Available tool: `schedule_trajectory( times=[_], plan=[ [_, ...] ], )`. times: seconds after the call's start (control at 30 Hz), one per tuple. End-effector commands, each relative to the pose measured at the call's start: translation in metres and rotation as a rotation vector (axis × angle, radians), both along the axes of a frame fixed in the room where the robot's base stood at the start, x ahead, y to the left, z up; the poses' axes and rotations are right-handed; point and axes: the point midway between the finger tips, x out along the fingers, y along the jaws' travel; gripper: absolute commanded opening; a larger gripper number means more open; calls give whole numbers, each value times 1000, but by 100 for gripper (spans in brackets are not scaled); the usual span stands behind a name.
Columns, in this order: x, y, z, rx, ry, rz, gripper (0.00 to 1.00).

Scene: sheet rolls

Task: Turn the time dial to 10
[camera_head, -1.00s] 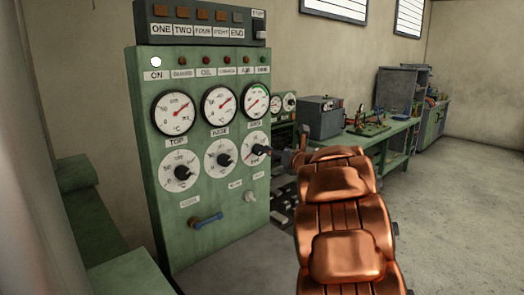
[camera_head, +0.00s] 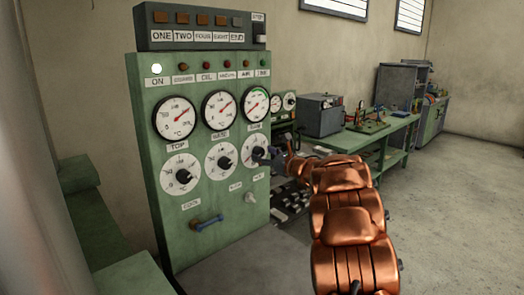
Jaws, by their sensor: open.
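The green control panel (camera_head: 228,190) stands at the left with three white gauges above three white dials with black knobs. The right-hand dial (camera_head: 254,142), under the small right label, appears to be the time dial; its numbers are too small to read. My gripper (camera_head: 268,156) is at the right edge of this dial, close to its black knob (camera_head: 257,154). Its jaws are open and seen nearly side-on. Whether they touch the knob I cannot tell. The knob is partly hidden.
The middle dial (camera_head: 220,148) and left dial (camera_head: 178,163) sit beside it. A blue handle (camera_head: 207,222) and a small white switch (camera_head: 250,198) are lower on the panel. A green workbench (camera_head: 385,139) stands behind at the right. The floor at the right is clear.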

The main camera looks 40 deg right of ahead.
Motion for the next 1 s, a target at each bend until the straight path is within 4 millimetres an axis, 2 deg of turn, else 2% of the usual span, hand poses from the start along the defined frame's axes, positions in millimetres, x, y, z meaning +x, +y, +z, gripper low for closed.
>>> schedule_trajectory(
  times=[0.2, 0.57, 1.0],
  plan=[
    [14, 1, -1, 3, 2, -2, 68],
    [17, 1, -1, 1, 2, -3, 67],
    [16, 1, -1, 1, 1, -3, 21]
  ],
)
